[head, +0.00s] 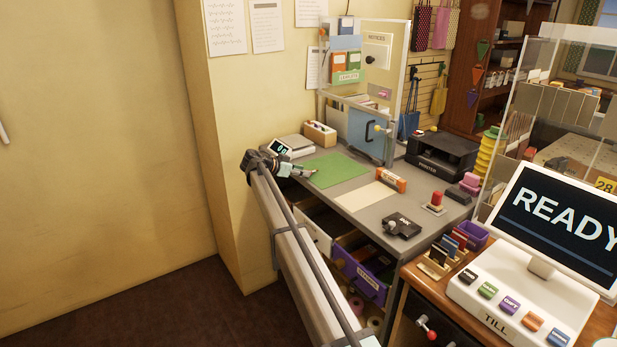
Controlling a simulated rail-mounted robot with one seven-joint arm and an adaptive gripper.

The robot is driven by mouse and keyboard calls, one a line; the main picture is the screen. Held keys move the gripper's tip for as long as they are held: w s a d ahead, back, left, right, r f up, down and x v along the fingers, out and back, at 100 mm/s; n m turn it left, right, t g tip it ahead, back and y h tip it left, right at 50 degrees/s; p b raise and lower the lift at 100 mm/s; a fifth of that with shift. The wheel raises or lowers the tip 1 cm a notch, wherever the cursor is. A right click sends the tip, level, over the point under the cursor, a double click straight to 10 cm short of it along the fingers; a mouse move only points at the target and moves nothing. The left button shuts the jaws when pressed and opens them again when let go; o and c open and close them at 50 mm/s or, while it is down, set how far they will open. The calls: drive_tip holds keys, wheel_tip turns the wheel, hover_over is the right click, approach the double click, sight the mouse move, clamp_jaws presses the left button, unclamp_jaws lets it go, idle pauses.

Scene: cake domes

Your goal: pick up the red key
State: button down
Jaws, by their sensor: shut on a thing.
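My gripper (314,173) is at the left side of the grey desk, low over the left edge of the green mat. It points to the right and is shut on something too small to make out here. I cannot pick out a red key with certainty. A small red-ended piece (424,323) with a pale stem shows on the dark front below the till, well to the right of my gripper; its kind is unclear. A small yellow piece (378,129) shows on the blue cabinet door.
The green mat (338,168) lies on the grey desk (352,201). An orange box (391,179), a printer (441,157) and a red-handled stamp (436,199) stand to the right. Open drawers (316,235) project below the desk. A clear screen (545,95) stands behind the till.

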drive_tip(key=shift+r, duration=0.2)
wheel_tip(320, 180, up, 6)
drive_tip(key=b, duration=0.1)
drive_tip(key=shift+r, duration=0.2)
idle(0.6)
